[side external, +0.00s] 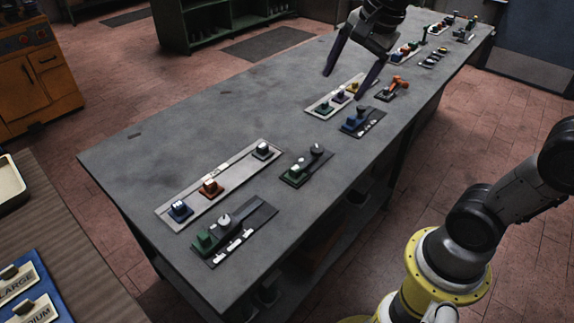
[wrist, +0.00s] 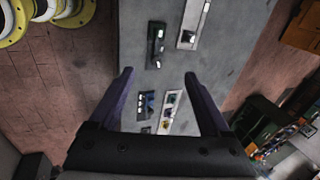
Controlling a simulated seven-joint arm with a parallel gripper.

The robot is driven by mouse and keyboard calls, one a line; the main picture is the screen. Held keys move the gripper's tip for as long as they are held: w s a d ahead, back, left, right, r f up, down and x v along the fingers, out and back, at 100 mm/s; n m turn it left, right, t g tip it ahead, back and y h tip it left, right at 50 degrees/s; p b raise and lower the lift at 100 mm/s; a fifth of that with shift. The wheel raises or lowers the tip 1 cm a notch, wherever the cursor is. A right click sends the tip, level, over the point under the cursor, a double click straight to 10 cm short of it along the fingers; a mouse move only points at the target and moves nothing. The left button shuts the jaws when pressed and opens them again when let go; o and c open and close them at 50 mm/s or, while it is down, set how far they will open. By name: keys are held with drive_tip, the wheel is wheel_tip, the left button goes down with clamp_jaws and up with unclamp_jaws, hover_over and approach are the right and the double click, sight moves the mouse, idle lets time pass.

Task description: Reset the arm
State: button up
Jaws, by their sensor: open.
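My gripper (side external: 348,72) is open and empty, held in the air above the far half of the long grey table (side external: 120,150). Its two dark fingers point down and stand well apart. In the wrist view my gripper (wrist: 158,75) frames a light strip with coloured knobs (wrist: 170,105) and a dark strip with a blue part (wrist: 146,104) between its fingers. In the side view the light strip (side external: 325,103) and the dark blue-part strip (side external: 365,121) lie below and near the gripper. It touches nothing that I can see.
A red-handled piece (side external: 393,89) lies right of the gripper. The table's left half is mostly clear.

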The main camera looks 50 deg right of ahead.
drive_tip(key=s+a+f+n, duration=0.1)
drive_tip(key=s+f+n, duration=0.2)
drive_tip(key=s+n, duration=0.4)
drive_tip(key=s+a+f+n+t, duration=0.1)
drive_tip(key=s+a+f+n, duration=0.1)
drive_tip(key=s+n, duration=0.5)
drive_tip(key=shift+s+a+f+n, duration=0.2)
drive_tip(key=shift+f+n, duration=0.6)
drive_tip(key=shift+n, duration=0.9)
